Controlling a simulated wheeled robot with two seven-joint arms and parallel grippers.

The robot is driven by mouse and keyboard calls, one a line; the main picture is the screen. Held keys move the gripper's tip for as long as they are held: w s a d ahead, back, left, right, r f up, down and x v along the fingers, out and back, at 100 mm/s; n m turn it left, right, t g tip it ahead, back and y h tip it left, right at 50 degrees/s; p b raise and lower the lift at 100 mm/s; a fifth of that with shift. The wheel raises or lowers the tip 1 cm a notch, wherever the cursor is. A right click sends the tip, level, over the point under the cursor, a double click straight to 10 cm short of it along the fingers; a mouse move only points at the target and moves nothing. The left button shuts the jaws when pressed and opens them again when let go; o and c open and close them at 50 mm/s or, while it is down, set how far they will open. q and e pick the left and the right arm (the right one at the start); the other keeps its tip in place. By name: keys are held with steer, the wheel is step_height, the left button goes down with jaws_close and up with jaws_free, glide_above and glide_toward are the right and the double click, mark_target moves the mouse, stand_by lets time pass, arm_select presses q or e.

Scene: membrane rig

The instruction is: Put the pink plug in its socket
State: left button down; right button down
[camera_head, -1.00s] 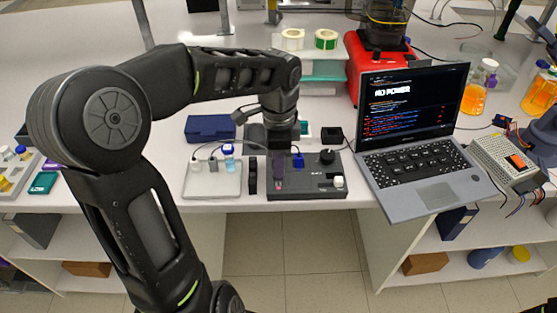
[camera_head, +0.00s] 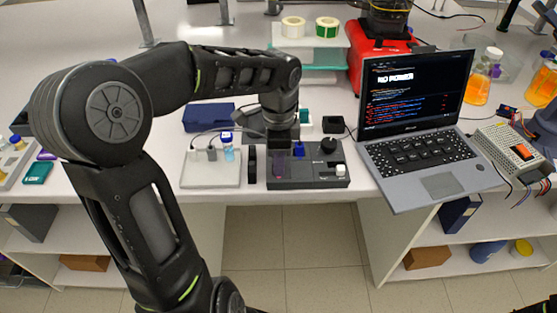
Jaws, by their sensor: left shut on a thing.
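My left gripper (camera_head: 280,158) points down over the left part of a dark control box (camera_head: 318,180). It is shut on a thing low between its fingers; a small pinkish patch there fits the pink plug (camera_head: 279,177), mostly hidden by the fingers. The socket under it is hidden by the gripper, so I cannot tell whether the plug is in it or just above it. A blue plug (camera_head: 299,150) stands on the box right of the gripper, beside a black knob (camera_head: 328,146). My right gripper is not in view.
A pale grey tray (camera_head: 210,177) with small plugs and a cable lies left of the box, with a narrow black block (camera_head: 252,165) between. A laptop (camera_head: 425,160) reading "NO POWER" stands to the right. A blue case (camera_head: 208,117) lies behind. The bench's front edge is close.

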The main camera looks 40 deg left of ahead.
arm_select(q)
steer(key=c, duration=1.2)
jaws_free()
steer(key=shift+s+f, duration=0.1)
steer(key=shift+f, duration=0.2)
steer(key=r, duration=0.8)
steer(key=shift+w+a+r, duration=0.1)
steer(key=shift+w+r, duration=0.1)
